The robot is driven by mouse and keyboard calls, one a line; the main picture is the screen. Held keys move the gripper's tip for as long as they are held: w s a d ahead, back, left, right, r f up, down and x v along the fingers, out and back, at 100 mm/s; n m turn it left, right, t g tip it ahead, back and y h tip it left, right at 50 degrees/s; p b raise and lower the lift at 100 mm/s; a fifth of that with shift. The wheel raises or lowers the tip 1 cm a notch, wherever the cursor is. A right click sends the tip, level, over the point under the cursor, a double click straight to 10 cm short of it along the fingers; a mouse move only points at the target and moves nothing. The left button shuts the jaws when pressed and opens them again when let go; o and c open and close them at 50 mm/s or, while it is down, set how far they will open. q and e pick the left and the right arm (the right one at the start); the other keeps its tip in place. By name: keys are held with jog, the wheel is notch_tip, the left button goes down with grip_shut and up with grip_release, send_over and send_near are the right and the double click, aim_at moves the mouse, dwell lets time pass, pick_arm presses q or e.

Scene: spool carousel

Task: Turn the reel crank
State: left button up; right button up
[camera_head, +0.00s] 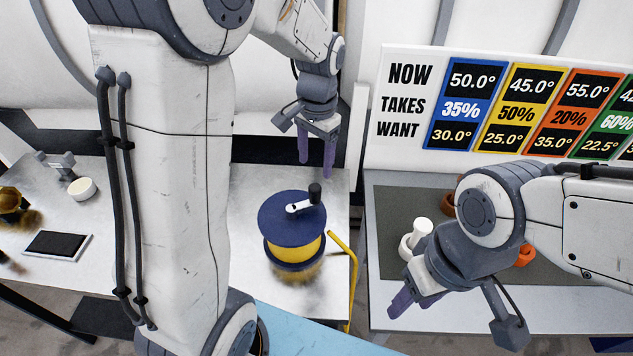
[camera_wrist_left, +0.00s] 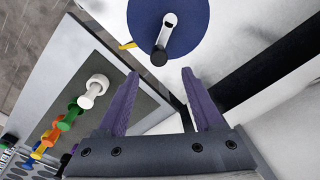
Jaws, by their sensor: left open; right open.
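The reel (camera_head: 291,232) stands on the left metal table, with a dark blue top disc and a yellow drum. Its crank is a white arm (camera_head: 297,208) with an upright black knob (camera_head: 315,193). In the left wrist view the blue disc (camera_wrist_left: 190,28) is at the top, with the crank's knob (camera_wrist_left: 158,58) pointing toward the camera. My left gripper (camera_head: 316,168) is open and empty, behind and above the reel, apart from the crank. Its fingers also show in the left wrist view (camera_wrist_left: 162,105). My right gripper (camera_head: 401,299) is open over the right table's front.
A white spool (camera_head: 421,228) stands on a grey mat (camera_head: 392,196) on the right table, near my right arm. A sign board (camera_head: 402,104) stands behind. A tablet (camera_head: 58,246) and a white roll (camera_head: 82,188) lie at left.

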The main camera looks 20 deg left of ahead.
aim_at(315, 186)
pick_arm(q)
notch_tip(315, 186, down, 10)
jog(key=shift+a+r+p, duration=0.1)
jog(key=shift+r+p, duration=0.05)
jog(key=shift+p, duration=0.75)
grip_shut()
dwell(0.8)
